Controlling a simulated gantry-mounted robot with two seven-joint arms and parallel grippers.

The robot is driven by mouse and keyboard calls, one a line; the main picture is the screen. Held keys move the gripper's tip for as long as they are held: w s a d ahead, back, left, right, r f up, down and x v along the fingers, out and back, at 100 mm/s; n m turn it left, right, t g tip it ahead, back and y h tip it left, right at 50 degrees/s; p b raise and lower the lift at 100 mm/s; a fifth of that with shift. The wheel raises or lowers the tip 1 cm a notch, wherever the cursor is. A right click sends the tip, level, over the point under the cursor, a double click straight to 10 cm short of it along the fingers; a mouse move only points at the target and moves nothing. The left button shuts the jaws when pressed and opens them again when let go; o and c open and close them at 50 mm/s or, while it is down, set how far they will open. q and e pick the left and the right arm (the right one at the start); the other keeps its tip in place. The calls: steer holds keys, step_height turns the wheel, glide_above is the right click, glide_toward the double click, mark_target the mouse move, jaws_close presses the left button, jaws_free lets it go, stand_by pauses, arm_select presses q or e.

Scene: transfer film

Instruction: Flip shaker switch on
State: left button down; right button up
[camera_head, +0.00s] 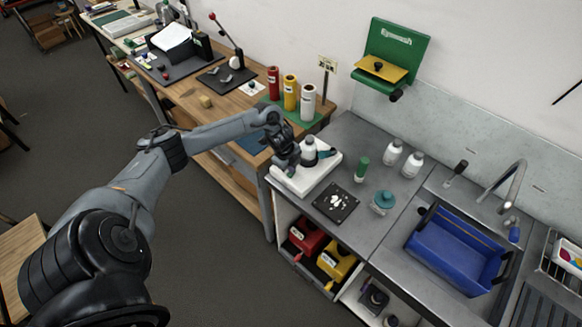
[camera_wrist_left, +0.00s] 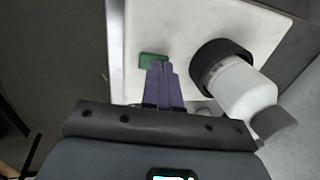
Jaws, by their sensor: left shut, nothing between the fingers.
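The shaker (camera_head: 318,177) is a white flat-topped box on the left end of the grey counter. A white bottle with a grey cap (camera_head: 308,147) sits in a black round holder on it; the bottle also shows in the left wrist view (camera_wrist_left: 242,88). A green switch (camera_wrist_left: 150,58) is on the shaker's white surface, left of the bottle. My left gripper (camera_head: 289,172) is over the shaker's left part. Its purple fingers (camera_wrist_left: 158,68) are shut and empty, with tips at the switch's lower edge; I cannot tell if they touch. The switch's tilt is unclear. My right gripper is not in view.
A black square plate (camera_head: 335,203), a green-capped tube (camera_head: 361,166), white bottles (camera_head: 413,164) and a teal-topped jar (camera_head: 382,202) stand right of the shaker. A blue basin (camera_head: 455,250) is farther right. Red, yellow and white cylinders (camera_head: 290,93) stand behind the gripper.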

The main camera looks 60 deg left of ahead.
arm_select(q)
steer(key=shift+w+f, duration=0.1)
steer(key=shift+f, duration=0.2)
steer(key=shift+f, duration=0.15)
stand_by(0.4)
steer(key=shift+w+a+f, duration=0.1)
steer(key=shift+w+f, duration=0.05)
steer(key=shift+s+p, duration=0.65)
steer(key=shift+p, duration=0.05)
steer(key=shift+s+d+f, duration=0.15)
steer(key=shift+s+d, duration=0.1)
steer(key=shift+s, duration=0.05)
